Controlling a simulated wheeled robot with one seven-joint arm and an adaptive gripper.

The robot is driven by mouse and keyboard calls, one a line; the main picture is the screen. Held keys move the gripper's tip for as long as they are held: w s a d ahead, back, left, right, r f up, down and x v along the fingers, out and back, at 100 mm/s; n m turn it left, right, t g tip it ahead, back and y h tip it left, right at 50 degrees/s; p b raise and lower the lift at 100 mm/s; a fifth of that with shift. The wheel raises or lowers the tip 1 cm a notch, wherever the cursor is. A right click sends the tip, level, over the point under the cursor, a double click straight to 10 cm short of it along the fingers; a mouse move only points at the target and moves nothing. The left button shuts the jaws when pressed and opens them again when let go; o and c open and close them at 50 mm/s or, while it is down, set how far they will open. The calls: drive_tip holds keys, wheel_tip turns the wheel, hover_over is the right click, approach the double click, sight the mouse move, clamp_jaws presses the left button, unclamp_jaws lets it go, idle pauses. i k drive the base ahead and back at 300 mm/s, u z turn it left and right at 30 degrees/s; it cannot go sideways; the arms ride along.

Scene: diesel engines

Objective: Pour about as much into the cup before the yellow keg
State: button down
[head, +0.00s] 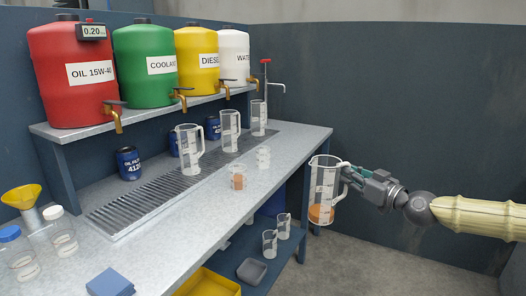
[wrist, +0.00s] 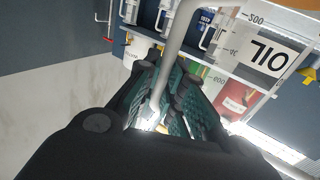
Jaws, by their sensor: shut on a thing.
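My gripper (head: 352,176) is shut on the handle of a clear measuring jug (head: 325,180) with amber-brown liquid in its bottom. The jug hangs about upright beyond the bench's right front edge, apart from the cups. The wrist view shows its pale handle (wrist: 178,45) between my fingers and an OIL label, upside down. The yellow keg (head: 198,75) marked DIESEL stands on the shelf. A small clear cup (head: 263,158), seemingly in line with it, shows no coloured liquid. Another small cup (head: 238,181), nearer the front and left, holds orange-brown liquid.
A yellow funnel (head: 22,197) and lidded jars (head: 62,238) are at left. Small jugs (head: 270,244) stand under the bench (head: 180,237).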

sight(262, 152)
drive_tip(key=i, duration=1.5)
